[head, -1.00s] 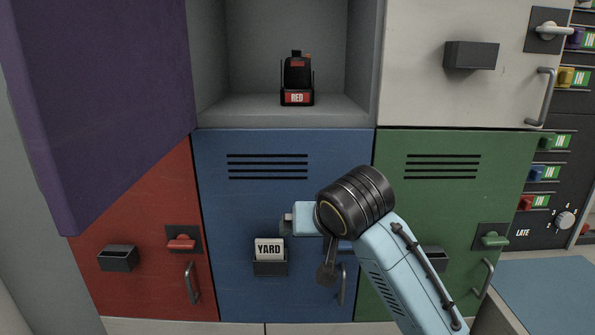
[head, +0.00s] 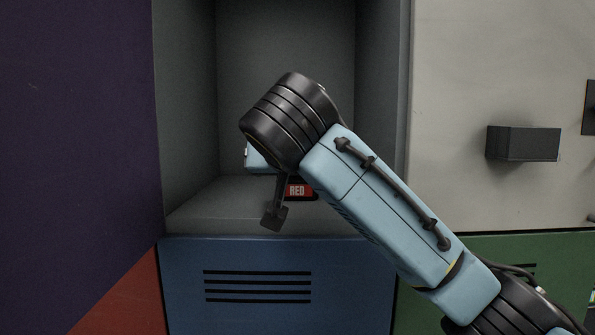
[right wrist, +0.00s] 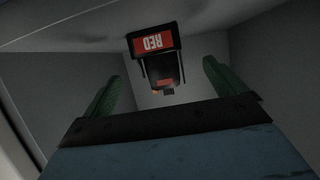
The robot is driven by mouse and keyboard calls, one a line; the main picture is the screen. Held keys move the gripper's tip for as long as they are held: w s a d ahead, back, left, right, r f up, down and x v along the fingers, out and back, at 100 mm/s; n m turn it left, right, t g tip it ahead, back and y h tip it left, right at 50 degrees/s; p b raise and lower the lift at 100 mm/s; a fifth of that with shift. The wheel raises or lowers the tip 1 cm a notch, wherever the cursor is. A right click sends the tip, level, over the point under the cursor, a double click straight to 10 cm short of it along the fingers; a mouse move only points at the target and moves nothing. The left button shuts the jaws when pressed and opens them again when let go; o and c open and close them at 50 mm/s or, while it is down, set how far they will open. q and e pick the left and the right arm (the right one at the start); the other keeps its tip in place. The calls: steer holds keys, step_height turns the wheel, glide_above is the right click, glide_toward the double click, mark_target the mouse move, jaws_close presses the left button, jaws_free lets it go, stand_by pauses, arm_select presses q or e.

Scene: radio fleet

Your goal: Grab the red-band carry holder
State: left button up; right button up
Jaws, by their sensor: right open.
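The red-band carry holder (right wrist: 153,43) is a small black holder with a red label reading RED. It stands in the open grey locker compartment. In the head view my right arm covers most of it, and only its red label (head: 297,191) shows. My right gripper (right wrist: 160,75) is open, with its two green fingers apart in the right wrist view. The holder appears between and beyond the fingers, and they do not seem to touch it. In the head view my right gripper is mostly hidden behind my wrist. My left gripper is not in view.
An open purple door (head: 75,120) stands at left. A blue locker door (head: 270,270) is below, and a pale door with a dark box (head: 522,143) is at right.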

mark_target(298, 188)
steer(key=shift+w+f, duration=0.2)
steer(key=shift+w, duration=0.5)
steer(key=shift+w+d+f, duration=0.1)
steer(key=shift+w+f, duration=0.1)
steer(key=shift+w, duration=0.1)
steer(key=shift+w+f+p, duration=0.2)
steer(key=shift+w+p, duration=0.3)
steer(key=shift+w, duration=0.1)
steer(key=p+x, duration=0.1)
steer(key=x, duration=0.2)
steer(key=shift+w+d+f, duration=0.15)
steer(key=shift+w+d, duration=0.05)
steer(key=shift+w, duration=0.1)
steer(key=shift+w+f, duration=0.15)
steer(key=shift+w, duration=0.1)
steer(key=shift+a, duration=0.1)
steer(key=c, duration=1)
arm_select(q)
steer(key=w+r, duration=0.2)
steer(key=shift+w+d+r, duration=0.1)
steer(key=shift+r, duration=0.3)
arm_select(e)
steer(key=shift+c, duration=0.3)
